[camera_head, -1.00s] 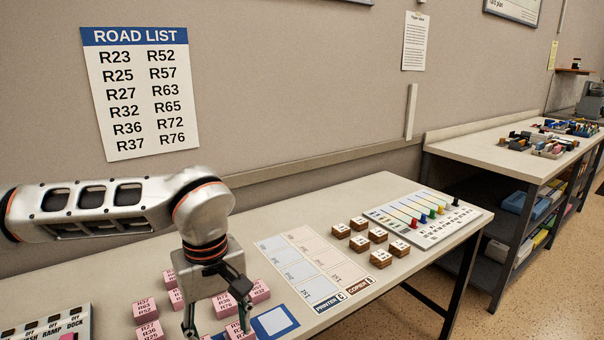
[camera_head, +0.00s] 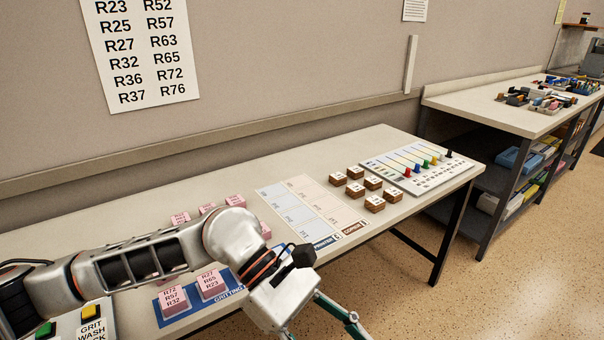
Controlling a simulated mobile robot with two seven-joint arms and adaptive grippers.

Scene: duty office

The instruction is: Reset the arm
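My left arm comes in from the left, and its gripper (camera_head: 322,328) hangs past the table's front edge over the floor. Its two fingers are spread apart with nothing seen between them; the tips are at or below the bottom edge of the picture. My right gripper is out of view. Two pink blocks (camera_head: 173,300) (camera_head: 211,284) with printed road numbers sit on the blue GRITTING mat (camera_head: 230,297) beside my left wrist. More pink blocks (camera_head: 235,201) stand behind the forearm, partly hidden by it.
The table (camera_head: 370,150) also holds PRINTER and COPIER sheets (camera_head: 305,205), several brown blocks (camera_head: 355,190) and a slider board (camera_head: 415,172). A button panel (camera_head: 90,325) is at the lower left. A shelved side table (camera_head: 500,115) stands right. Open floor lies in front.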

